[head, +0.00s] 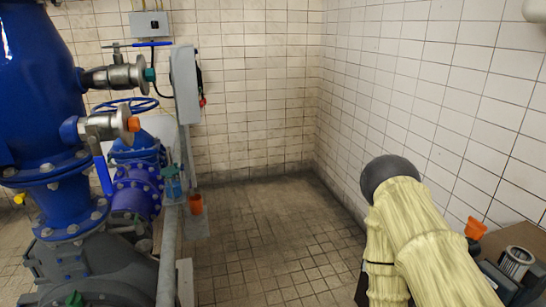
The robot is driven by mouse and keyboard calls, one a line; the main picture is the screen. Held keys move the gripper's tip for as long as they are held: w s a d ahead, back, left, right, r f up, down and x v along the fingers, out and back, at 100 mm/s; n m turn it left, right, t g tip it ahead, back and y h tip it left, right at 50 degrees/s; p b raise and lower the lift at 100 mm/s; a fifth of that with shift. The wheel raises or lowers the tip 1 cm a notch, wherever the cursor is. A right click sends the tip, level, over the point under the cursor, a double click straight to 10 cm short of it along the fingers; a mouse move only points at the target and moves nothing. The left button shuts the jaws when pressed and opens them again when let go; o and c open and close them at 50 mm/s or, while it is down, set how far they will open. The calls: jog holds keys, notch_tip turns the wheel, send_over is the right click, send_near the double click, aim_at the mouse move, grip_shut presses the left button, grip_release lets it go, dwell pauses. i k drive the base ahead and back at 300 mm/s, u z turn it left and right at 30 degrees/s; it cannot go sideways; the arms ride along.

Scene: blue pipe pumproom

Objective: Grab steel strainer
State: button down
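A short steel-grey cylinder with a ribbed or slotted side and a pale rim, which looks like the steel strainer (515,263), stands at the lower right in the head view. It is on or in something dark grey near the picture's edge, and its base is hard to make out. My arm, in a pale yellow cover with a dark round joint, reaches up from the bottom to the left of the strainer. My gripper is not in view, so its opening and its distance from the strainer do not show.
An orange cup-like item (474,228) stands beside a brown surface (505,237) behind the strainer, close to the white tiled wall (440,95). Blue pipework (50,110) with valves fills the left. The tiled floor (275,235) in the middle is clear.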

aim_at(517, 260)
jog(key=k, duration=0.35)
jog(key=z, duration=0.4)
jog(key=i, duration=0.25)
jog(key=z, duration=1.15)
jog(key=k, duration=0.45)
jog(key=u, duration=0.05)
jog(key=i, duration=0.45)
